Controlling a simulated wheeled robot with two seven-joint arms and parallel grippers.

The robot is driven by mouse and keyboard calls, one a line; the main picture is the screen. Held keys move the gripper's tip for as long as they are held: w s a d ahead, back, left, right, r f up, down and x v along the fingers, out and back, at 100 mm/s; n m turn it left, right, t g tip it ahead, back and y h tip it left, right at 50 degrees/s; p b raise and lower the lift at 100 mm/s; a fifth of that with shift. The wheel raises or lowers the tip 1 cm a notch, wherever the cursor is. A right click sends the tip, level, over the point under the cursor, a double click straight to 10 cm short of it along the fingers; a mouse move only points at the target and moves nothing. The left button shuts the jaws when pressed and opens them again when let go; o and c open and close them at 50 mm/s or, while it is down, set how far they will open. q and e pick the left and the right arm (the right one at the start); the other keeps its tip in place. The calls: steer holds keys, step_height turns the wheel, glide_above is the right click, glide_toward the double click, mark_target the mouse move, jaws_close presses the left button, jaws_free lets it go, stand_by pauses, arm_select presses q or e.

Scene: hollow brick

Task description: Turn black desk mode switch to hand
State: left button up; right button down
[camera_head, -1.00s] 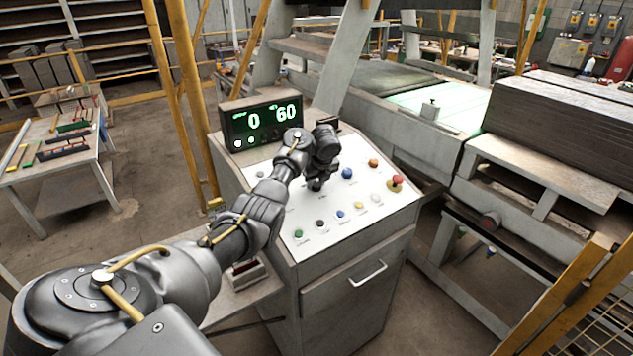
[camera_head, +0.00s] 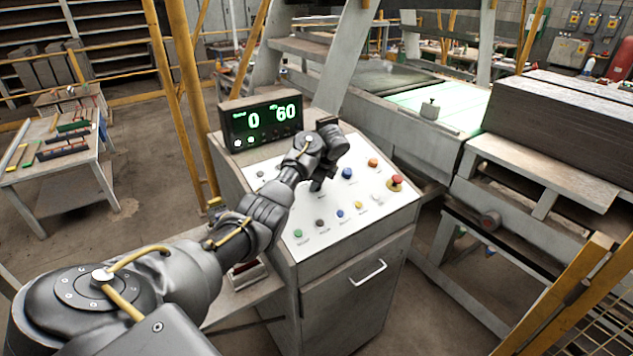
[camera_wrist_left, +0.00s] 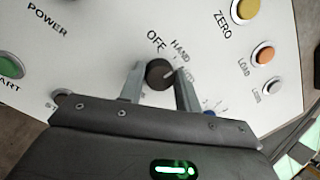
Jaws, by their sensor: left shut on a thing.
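The black mode switch (camera_wrist_left: 157,75) is a round knob on the white panel of the control desk, seen in the left wrist view. The printed words OFF and HAND stand just beyond it, and a further word beside HAND is too blurred to read. A pale mark on the knob points to the right, toward those words. My left gripper (camera_wrist_left: 159,84) is shut on the knob, one finger on each side. In the head view my left gripper (camera_head: 317,186) reaches down to the panel and hides the switch. My right gripper is not in view.
The white panel (camera_head: 290,215) carries several coloured buttons and a red emergency stop (camera_head: 396,182). A display box (camera_head: 261,121) showing 0 and 60 stands behind it on the left. A yellow post (camera_head: 182,80) rises left of the desk.

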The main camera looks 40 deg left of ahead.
arm_select(q)
steer(key=shift+n, duration=0.4)
steer(key=shift+r, duration=0.1)
steer(key=o, duration=1)
steer(key=shift+d, duration=0.1)
